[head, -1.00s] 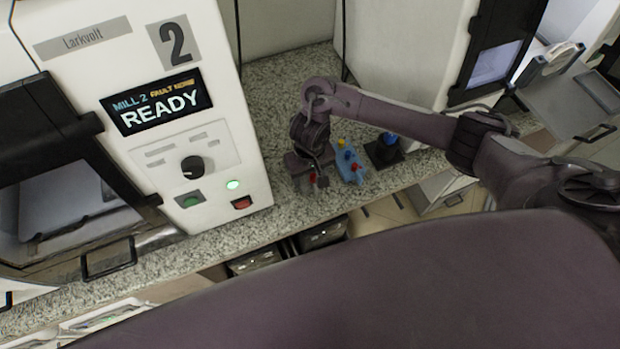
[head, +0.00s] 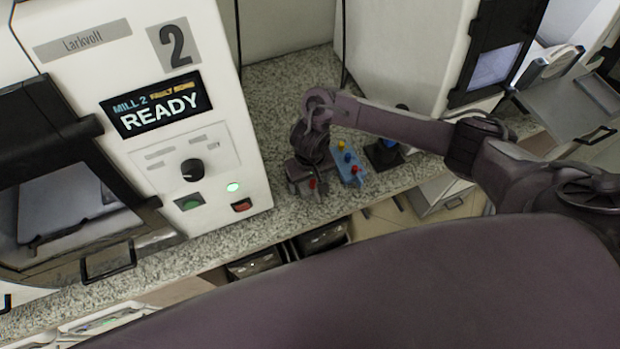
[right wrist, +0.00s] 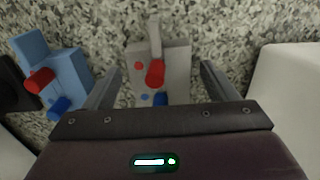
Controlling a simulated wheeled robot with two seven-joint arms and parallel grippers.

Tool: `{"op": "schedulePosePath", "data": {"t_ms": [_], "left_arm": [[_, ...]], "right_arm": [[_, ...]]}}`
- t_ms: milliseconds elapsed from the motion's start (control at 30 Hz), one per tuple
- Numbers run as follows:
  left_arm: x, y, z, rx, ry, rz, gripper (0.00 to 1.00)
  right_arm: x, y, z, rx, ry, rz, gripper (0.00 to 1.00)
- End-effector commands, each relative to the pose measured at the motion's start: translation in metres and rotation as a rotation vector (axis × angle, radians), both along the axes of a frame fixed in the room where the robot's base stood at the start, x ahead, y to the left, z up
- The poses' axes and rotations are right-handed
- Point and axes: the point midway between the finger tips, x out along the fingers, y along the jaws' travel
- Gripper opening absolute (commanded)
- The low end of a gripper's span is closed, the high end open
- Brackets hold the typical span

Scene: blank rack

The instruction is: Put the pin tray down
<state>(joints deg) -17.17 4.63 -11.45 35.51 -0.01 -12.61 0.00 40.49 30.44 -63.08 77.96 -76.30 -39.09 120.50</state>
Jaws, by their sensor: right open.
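A grey pin tray (right wrist: 178,78) with red and blue pins and an upright grey tab lies on the speckled counter in the right wrist view. My right gripper (right wrist: 161,70) is open, with one finger on each side of this tray and gaps visible beside it. In the head view my right gripper (head: 310,168) is low over the counter beside mill 2 and hides much of the grey tray. A blue pin tray (head: 351,172) with yellow, blue and red pins stands just to the right. My left gripper is out of view.
Mill 2 (head: 150,150), its screen reading READY, stands close on the left. A dark stand with a blue top (head: 385,153) is right of the blue tray. Another white machine (head: 405,50) stands behind. The counter's front edge is close; bare counter (head: 290,90) lies behind.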

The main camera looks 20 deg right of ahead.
Motion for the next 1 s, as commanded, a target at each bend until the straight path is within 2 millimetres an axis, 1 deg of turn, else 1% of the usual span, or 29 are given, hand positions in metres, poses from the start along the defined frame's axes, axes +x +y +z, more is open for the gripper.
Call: {"op": "schedulePosePath", "data": {"t_ms": [133,233,333,400,500,600,767,1000], "left_arm": [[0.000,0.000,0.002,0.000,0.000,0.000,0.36],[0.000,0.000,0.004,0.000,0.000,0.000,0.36],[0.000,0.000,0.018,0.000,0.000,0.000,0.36],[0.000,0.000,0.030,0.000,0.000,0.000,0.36],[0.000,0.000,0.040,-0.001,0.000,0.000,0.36],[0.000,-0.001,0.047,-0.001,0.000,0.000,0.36],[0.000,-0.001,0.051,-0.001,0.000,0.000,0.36],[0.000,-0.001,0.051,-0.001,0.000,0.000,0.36]], "right_arm": [[0.001,0.000,0.013,0.001,-0.002,0.002,0.79],[0.001,0.000,0.032,0.001,-0.005,0.002,0.79],[0.002,0.000,0.059,-0.001,-0.006,0.003,0.79],[0.002,-0.001,0.078,-0.003,-0.007,0.003,0.79],[0.002,0.000,0.096,-0.002,-0.006,0.003,0.79],[0.002,-0.001,0.110,-0.002,-0.004,0.002,0.79],[0.001,0.000,0.121,-0.001,-0.002,0.001,0.79],[0.000,0.000,0.122,0.000,0.000,0.001,0.79]]}}
